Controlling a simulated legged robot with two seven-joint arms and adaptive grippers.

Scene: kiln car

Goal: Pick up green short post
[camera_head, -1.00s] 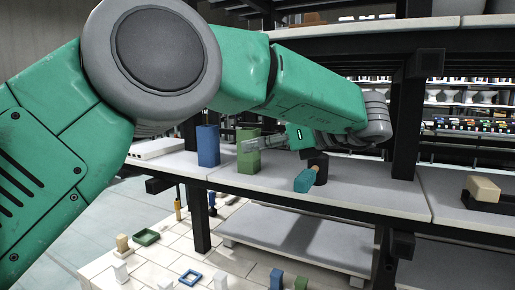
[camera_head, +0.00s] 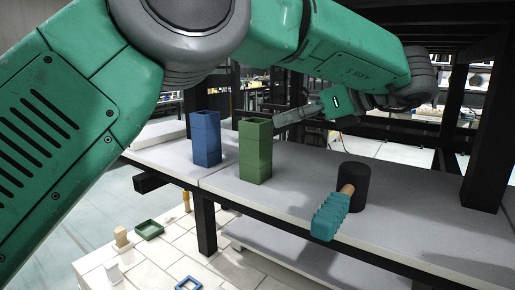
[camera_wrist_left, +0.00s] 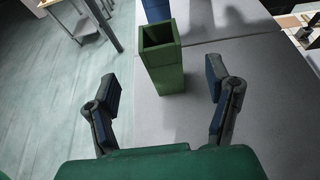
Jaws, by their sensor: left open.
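The green post (camera_head: 256,152) is a square hollow column standing upright on the grey shelf (camera_head: 300,185), right of a taller-looking blue post. In the left wrist view the green post (camera_wrist_left: 166,78) stands ahead between the spread fingers, with its open top showing and a gap on both sides. My left gripper (camera_head: 296,117) reaches in from the right and behind the post in the head view. It is open and empty in the left wrist view (camera_wrist_left: 162,85). My right gripper is not in view.
The blue post (camera_head: 206,140) stands close left of the green one; it shows behind it in the left wrist view (camera_wrist_left: 155,10). Black uprights (camera_head: 484,145) frame the shelf.

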